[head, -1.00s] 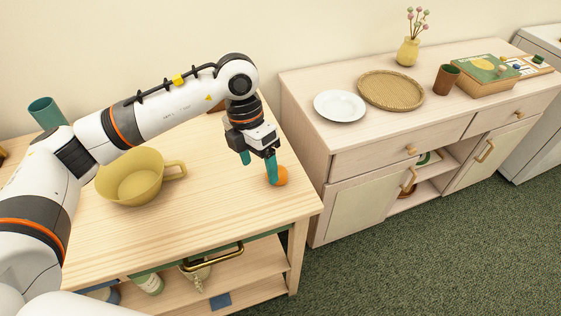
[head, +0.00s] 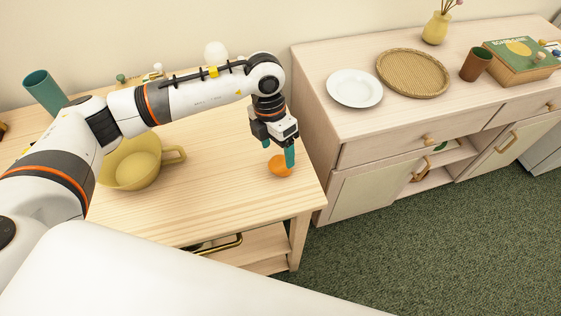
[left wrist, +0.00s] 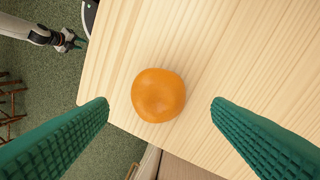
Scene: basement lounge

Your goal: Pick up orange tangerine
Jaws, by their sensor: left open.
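The orange tangerine (head: 279,166) sits on the light wooden table (head: 225,205), near its right end. My left gripper (head: 279,156) is just above the tangerine, pointing down, and one green finger hides part of the fruit in the head view. In the left wrist view the tangerine (left wrist: 158,95) lies between the two green fingers (left wrist: 162,108), with clear space on both sides. The gripper is open and empty. My right gripper cannot be made out in the head view.
A yellow cup with a handle (head: 130,165) stands on the table, left of the tangerine. A teal cup (head: 44,90) is at the far left. Across a gap, a sideboard holds a white plate (head: 354,88), a woven tray (head: 412,73) and a brown cup (head: 476,64). Table around the tangerine is clear.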

